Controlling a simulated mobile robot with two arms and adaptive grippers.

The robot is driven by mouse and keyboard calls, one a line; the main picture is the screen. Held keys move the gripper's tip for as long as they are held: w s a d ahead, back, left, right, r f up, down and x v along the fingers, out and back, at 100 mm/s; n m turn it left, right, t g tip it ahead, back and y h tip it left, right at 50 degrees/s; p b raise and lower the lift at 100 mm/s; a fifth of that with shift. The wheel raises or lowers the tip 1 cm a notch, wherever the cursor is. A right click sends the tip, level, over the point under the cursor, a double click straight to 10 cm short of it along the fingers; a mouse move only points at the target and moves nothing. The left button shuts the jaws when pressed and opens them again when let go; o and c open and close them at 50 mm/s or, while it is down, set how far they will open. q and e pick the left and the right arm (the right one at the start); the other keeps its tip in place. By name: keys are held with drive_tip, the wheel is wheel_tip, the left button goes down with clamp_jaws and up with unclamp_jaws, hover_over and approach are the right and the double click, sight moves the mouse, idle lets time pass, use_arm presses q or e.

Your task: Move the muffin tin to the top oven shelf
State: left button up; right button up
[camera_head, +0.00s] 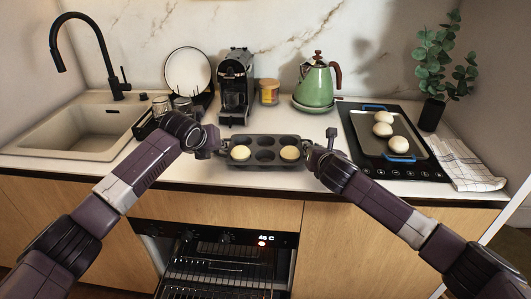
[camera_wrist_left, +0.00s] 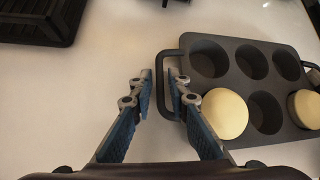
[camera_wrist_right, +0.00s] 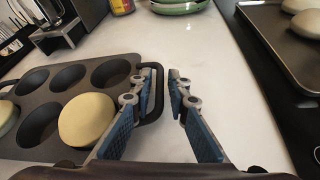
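The dark muffin tin (camera_head: 265,139) lies on the counter's front part, with two pale round buns (camera_head: 240,152) in its front cups. Its side handles show in the left wrist view (camera_wrist_left: 166,60) and the right wrist view (camera_wrist_right: 158,105). My left gripper (camera_wrist_left: 159,75) is partly open at the left handle; a finger overlaps the bar. My right gripper (camera_wrist_right: 165,72) is partly open at the right handle, a narrow gap between its fingertips.
A tray (camera_head: 405,140) with several buns sits on the black cooktop (camera_head: 365,150) at right. A green kettle (camera_head: 317,88), coffee machine (camera_head: 236,92), dish rack (camera_head: 145,128) and sink (camera_head: 75,132) are around. A striped towel (camera_head: 470,165) lies far right.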

drive_tip(key=shift+w, duration=0.1)
use_arm(q)
clamp_jaws()
use_arm(e)
clamp_jaws()
use_arm(q)
drive_tip(key=shift+w+r, duration=0.1)
use_arm(e)
drive_tip(key=shift+r, duration=0.15)
